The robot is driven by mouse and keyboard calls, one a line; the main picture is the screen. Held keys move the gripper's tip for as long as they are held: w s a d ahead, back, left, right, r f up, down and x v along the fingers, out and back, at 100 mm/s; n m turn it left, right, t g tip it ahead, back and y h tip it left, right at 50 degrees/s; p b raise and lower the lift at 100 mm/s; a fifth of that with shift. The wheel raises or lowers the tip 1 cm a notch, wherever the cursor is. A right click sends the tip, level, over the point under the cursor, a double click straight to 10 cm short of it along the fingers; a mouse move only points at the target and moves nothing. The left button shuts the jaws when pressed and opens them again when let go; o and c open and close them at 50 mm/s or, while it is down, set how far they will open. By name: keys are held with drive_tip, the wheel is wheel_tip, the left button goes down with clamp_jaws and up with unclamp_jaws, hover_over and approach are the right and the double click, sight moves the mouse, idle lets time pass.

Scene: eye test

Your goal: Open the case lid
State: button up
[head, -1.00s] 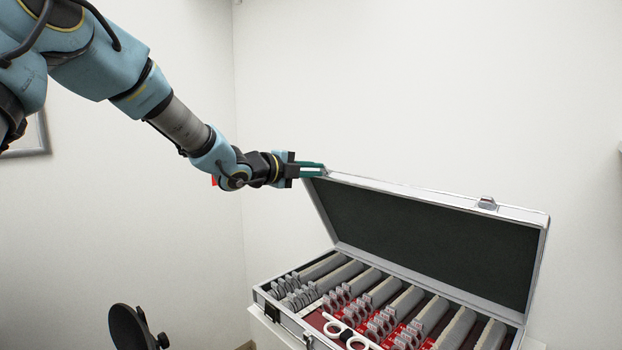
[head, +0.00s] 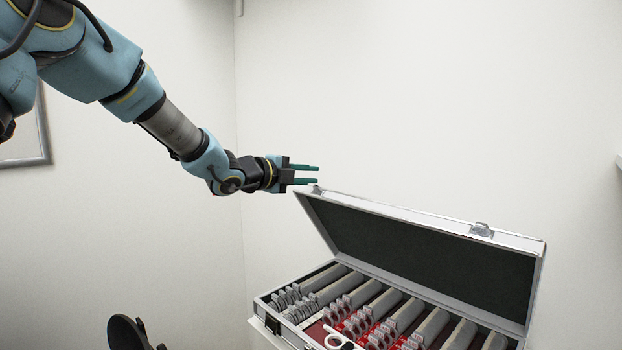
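The case (head: 262,312) is a silver-edged box at the lower right in the head view. Its lid (head: 420,247) stands raised and tilted back, with a dark lining and a metal latch (head: 482,229) on its upper edge. My gripper (head: 317,174) is just above the lid's upper left corner. Its two green fingers point right with a gap between them, and nothing shows between them. Whether a finger touches the lid corner I cannot tell, but a small gap seems to show.
Rows of grey holders (head: 378,308) and lens pieces with red parts fill the case. A dark round object (head: 126,333) stands at the lower left. A picture frame (head: 45,140) hangs on the left wall.

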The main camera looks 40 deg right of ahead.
drive_tip(key=a+r+p, duration=0.4)
drive_tip(key=a+r, duration=0.1)
drive_tip(key=r, duration=0.3)
drive_tip(key=shift+a+r, duration=0.15)
drive_tip(key=shift+r, duration=0.15)
idle(0.6)
idle(0.5)
drive_tip(key=a+r+b, duration=0.1)
drive_tip(key=a+b, duration=0.3)
drive_tip(key=a, duration=0.6)
drive_tip(key=shift+a+r, duration=0.3)
drive_tip(key=shift+a, duration=0.05)
